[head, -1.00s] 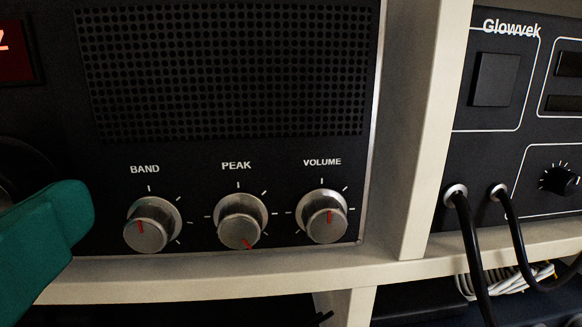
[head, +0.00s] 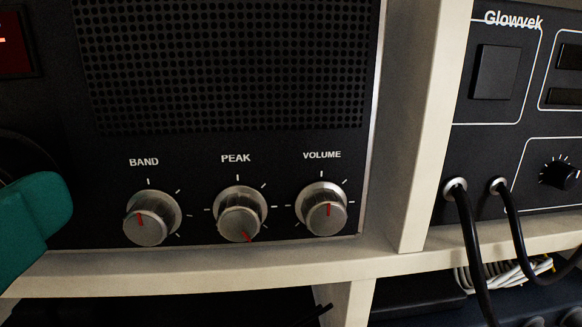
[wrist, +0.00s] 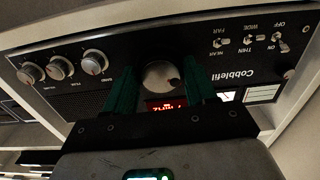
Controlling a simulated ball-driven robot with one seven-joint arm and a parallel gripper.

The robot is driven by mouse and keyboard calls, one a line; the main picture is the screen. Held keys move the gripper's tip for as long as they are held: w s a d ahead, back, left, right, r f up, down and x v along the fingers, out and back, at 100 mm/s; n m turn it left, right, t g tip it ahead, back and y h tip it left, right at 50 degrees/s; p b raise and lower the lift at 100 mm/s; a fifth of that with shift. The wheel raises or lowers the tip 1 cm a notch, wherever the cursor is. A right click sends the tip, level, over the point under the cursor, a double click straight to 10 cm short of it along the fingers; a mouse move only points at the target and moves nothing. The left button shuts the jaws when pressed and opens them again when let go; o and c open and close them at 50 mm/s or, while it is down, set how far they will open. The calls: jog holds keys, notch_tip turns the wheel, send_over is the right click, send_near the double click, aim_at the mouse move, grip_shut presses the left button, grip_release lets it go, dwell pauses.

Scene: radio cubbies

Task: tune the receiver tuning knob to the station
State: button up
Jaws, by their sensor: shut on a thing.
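The receiver (head: 225,125) is a black-fronted set in a cream cubby. Its large tuning knob (wrist: 158,74) has a pale round face with a dark spot near one edge, and it sits between my two green fingers in the wrist view. My gripper (wrist: 161,84) is shut on the knob, one finger on each side. In the head view only part of a green finger shows at the left edge, over a dark round edge of the knob area. The red-lit display (wrist: 165,105) is partly hidden by my gripper in the wrist view; its characters are unclear.
Below the speaker grille are the BAND (head: 150,218), PEAK (head: 240,215) and VOLUME (head: 322,210) knobs. Toggle switches (wrist: 250,40) show in the wrist view. A cream divider (head: 425,120) separates a Glowvek unit (head: 500,130) with two black cables (head: 470,240).

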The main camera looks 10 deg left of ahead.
jog(key=n+p, duration=0.1)
jog(key=n, duration=0.8)
jog(key=n+p, duration=0.1)
jog(key=n, duration=0.9)
jog(key=n+p, duration=0.1)
jog(key=n, duration=0.9)
jog(key=shift+r+p, duration=0.35)
jog(key=shift+p, duration=0.05)
jog(key=shift+r+n, duration=0.1)
jog(key=shift+n, duration=0.2)
jog(key=o, duration=1)
